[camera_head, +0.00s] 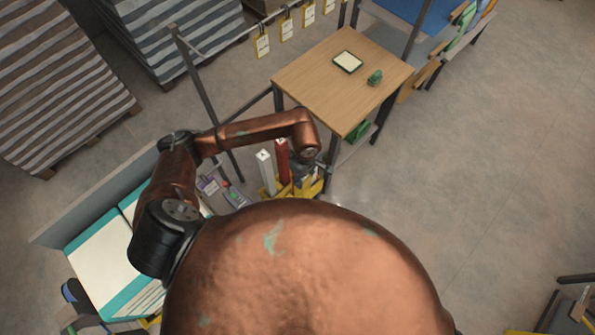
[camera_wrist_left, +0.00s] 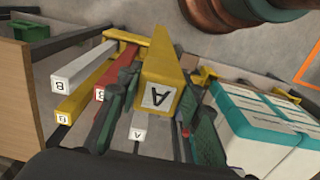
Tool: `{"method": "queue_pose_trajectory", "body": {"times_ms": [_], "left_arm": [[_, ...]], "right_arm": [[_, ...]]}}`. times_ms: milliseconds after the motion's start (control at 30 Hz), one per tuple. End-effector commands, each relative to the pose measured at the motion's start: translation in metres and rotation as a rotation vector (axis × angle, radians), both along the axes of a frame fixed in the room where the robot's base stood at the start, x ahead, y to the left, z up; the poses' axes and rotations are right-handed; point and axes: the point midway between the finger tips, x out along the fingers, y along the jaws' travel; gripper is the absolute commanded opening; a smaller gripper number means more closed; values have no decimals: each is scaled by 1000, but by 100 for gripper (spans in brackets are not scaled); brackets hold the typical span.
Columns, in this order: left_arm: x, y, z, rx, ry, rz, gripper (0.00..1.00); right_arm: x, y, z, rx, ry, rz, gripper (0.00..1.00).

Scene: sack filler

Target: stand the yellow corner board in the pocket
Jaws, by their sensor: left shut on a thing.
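My left gripper (camera_head: 318,172) is at the end of the arm coming in from the left, beside the rack. In the left wrist view its two dark fingers (camera_wrist_left: 158,115) are shut on a yellow corner board (camera_wrist_left: 168,55), whose end label reads "A". A white board (camera_head: 265,172) and a red board (camera_head: 282,158) stand in a yellow rack (camera_head: 268,190). In the wrist view a white board (camera_wrist_left: 80,68), a red board (camera_wrist_left: 112,74) and another yellow one (camera_wrist_left: 78,102) carry "B" labels. A smaller white end (camera_wrist_left: 138,128) reads "A". I cannot make out the pocket. My right gripper is out of view.
A wooden table (camera_head: 325,75) with a tablet (camera_head: 348,61) and a green item (camera_head: 375,77) stands behind the rack. White-and-teal stacks (camera_head: 105,265) lie at the left; striped sack pallets (camera_head: 60,80) stand farther back. Open floor (camera_head: 480,180) lies to the right.

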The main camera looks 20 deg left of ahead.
Motion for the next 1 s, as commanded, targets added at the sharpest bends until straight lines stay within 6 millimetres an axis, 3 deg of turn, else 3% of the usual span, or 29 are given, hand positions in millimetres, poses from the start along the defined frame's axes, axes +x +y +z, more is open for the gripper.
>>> {"method": "queue_pose_trajectory", "body": {"times_ms": [433, 1000], "left_arm": [[-17, -42, 0, -1, -1, -2, 0], [-20, -50, 1, 0, -1, -4, 0]], "right_arm": [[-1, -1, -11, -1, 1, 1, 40], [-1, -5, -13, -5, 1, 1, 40]]}}
